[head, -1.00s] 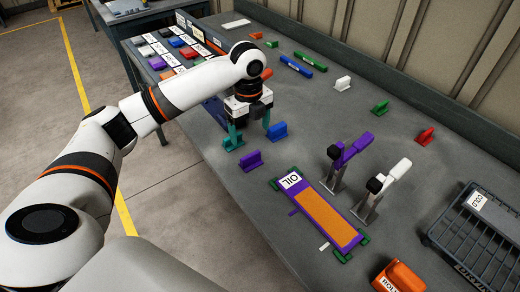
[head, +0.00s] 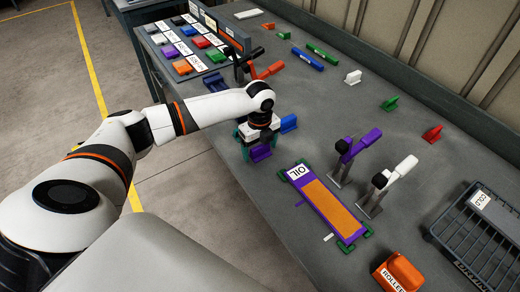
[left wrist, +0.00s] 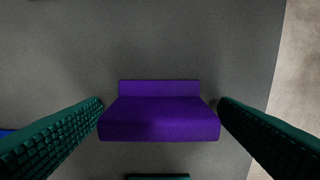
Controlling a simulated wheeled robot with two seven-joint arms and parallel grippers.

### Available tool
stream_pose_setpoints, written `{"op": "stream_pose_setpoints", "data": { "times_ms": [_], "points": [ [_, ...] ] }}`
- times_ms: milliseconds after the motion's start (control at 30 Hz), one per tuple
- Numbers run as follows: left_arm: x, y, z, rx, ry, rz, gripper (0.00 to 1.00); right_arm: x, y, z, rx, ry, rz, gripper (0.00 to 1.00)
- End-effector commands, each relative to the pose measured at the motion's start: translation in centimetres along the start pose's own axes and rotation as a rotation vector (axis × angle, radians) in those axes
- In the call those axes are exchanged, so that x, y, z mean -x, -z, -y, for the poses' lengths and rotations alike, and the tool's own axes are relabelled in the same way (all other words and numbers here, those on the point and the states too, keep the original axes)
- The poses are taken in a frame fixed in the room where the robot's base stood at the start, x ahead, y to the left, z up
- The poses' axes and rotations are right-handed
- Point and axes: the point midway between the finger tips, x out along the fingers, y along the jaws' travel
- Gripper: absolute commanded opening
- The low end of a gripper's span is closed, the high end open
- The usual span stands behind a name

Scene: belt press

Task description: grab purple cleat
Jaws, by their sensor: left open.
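The purple cleat (head: 261,153) stands on the grey bench near its left edge, partly hidden by my left gripper in the head view. In the left wrist view the purple cleat (left wrist: 159,112) lies between the two green fingers, its long side running across from finger to finger. My left gripper (head: 257,146) is open and directly above and around the cleat. In the left wrist view the left gripper (left wrist: 160,120) shows a gap between each finger and the cleat's ends, the gap looking small. My right gripper is not in view.
A blue cleat (head: 289,123) stands just beyond my left gripper. A purple and orange board (head: 328,208) marked OIL lies nearer, with purple-handled (head: 358,146) and white-handled (head: 396,173) clamps to its right. A wire basket (head: 470,232) and an orange roller box (head: 400,277) are at right.

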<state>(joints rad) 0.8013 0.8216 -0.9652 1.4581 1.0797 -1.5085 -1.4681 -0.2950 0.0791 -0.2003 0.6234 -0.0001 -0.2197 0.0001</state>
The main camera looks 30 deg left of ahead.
Motion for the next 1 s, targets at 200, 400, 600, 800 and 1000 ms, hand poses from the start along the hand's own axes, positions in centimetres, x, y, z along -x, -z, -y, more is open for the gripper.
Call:
{"op": "stream_pose_setpoints", "data": {
  "times_ms": [200, 400, 600, 800, 1000],
  "points": [
    [0.0, 0.0, 0.0, -0.001, -0.001, 0.0, 0.79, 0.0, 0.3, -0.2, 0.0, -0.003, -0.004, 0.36],
    [0.0, 0.0, 0.0, -0.001, -0.001, 0.0, 0.46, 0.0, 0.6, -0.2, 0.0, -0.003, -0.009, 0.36],
    [0.0, 0.0, 0.0, -0.001, -0.001, 0.0, 0.35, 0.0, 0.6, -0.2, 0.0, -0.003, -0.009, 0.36],
    [0.8, 0.0, -0.1, -0.001, -0.004, 0.0, 0.35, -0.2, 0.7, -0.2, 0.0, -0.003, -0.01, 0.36],
    [4.5, 0.0, -0.1, -0.001, -0.006, -0.001, 0.35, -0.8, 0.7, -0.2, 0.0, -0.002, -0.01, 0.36]
  ]
}}
